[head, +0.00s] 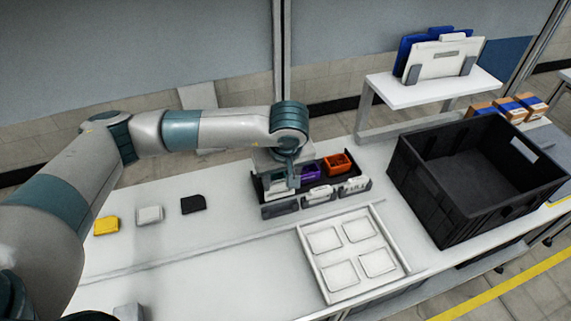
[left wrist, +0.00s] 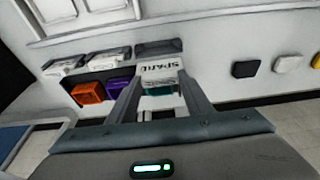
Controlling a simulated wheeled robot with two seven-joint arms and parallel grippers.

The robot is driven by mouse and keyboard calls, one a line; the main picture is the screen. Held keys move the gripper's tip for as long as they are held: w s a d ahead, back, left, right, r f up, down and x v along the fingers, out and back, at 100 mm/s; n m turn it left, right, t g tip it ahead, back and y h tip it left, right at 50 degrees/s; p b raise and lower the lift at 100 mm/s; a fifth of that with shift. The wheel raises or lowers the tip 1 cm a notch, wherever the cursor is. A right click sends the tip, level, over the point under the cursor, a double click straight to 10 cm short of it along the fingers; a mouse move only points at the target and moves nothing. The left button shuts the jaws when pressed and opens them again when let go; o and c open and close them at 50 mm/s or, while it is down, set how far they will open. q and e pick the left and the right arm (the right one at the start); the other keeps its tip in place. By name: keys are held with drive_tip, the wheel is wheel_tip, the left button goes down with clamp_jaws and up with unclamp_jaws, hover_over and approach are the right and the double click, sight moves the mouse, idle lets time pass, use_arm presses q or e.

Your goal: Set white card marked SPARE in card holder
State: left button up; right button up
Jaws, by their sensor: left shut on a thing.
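The white card marked SPARE (left wrist: 160,71) is between the fingers of my left gripper (left wrist: 158,84), which is shut on it. In the head view my left gripper (head: 293,180) is over the left end of a black bin rack, and the card is hard to make out there. The dark grey card holder (head: 280,210) in front of that end shows no card. In the left wrist view this holder (left wrist: 160,47) is just beyond the card; I cannot tell whether they touch. My right gripper is not in view.
Two other holders (head: 318,195) carry white cards. Purple (head: 310,172) and orange (head: 337,163) bins sit behind them. A white tray (head: 313,267) lies in front, a black crate (head: 470,220) to the right. Yellow, white and black pieces lie left on the table.

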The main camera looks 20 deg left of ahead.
sight(280, 187)
use_arm(q)
drive_tip(key=shift+w, duration=0.1)
drive_tip(key=shift+s+r, duration=0.15)
drive_tip(key=shift+s, duration=0.1)
drive_tip(key=shift+w+f, duration=0.1)
drive_tip(key=shift+f, duration=1.8)
drive_tip(key=shift+f+b, duration=0.75)
drive_tip(key=shift+b, duration=0.15)
drive_tip(key=shift+f+b, duration=0.55)
drive_tip(key=shift+b, duration=0.1)
